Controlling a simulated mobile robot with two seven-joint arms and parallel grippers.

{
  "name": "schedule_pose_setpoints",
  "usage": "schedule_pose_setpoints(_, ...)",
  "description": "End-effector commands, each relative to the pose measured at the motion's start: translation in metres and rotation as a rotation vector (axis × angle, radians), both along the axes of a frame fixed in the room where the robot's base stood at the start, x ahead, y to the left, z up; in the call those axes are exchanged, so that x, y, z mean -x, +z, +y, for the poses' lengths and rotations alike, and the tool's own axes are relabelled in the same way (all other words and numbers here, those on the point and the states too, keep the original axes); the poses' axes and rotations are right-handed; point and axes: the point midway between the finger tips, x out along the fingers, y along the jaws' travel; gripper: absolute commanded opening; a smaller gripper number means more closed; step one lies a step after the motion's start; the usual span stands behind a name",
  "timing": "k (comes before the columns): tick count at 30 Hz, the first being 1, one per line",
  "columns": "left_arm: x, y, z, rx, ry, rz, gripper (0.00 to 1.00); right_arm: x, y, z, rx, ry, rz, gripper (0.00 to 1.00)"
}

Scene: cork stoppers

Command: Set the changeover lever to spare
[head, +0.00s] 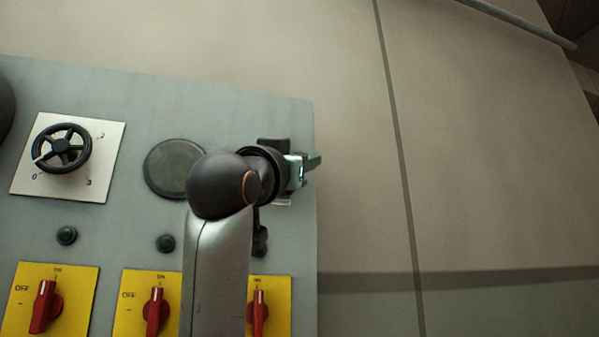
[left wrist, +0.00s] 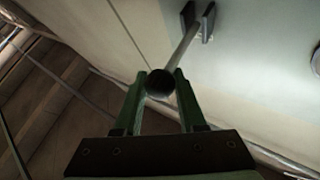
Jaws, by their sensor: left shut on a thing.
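The changeover lever shows in the left wrist view as a pale rod (left wrist: 185,48) with a round black knob (left wrist: 159,84) at its end. The rod runs to a dark two-plate bracket (left wrist: 190,20) on the panel. My left gripper (left wrist: 161,78) is shut on the knob, one green finger on each side. In the head view my left gripper (head: 304,165) is at the right edge of the grey panel (head: 225,110). My arm hides most of the lever there, and I cannot read its position marks. My right gripper is not in view.
Left of my arm are a handwheel (head: 62,148) on a white plate, a round dark disc (head: 174,168) and dark buttons (head: 165,243). Red rotary switches (head: 45,305) on yellow plates line the bottom. Right of the panel is bare wall (head: 480,150).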

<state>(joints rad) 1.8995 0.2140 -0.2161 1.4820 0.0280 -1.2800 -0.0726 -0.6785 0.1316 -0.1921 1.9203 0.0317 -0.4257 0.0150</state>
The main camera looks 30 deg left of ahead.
Motion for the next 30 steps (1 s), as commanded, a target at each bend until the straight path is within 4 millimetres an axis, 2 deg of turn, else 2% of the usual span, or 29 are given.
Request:
schedule_pose_setpoints(1, -0.002, -0.015, 0.001, -0.031, -0.001, -0.021, 0.0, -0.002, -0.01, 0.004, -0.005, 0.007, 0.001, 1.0)
schedule_pose_setpoints(9, -0.006, -0.035, 0.004, -0.218, -0.001, -0.177, 0.0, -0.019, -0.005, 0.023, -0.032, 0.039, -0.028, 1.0)
schedule_pose_setpoints(17, -0.01, -0.049, 0.009, -0.356, -0.001, -0.294, 0.0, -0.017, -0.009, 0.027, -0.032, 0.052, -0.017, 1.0)
schedule_pose_setpoints(30, -0.015, -0.059, 0.013, -0.352, -0.004, -0.288, 0.0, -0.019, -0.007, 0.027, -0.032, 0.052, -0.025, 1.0)
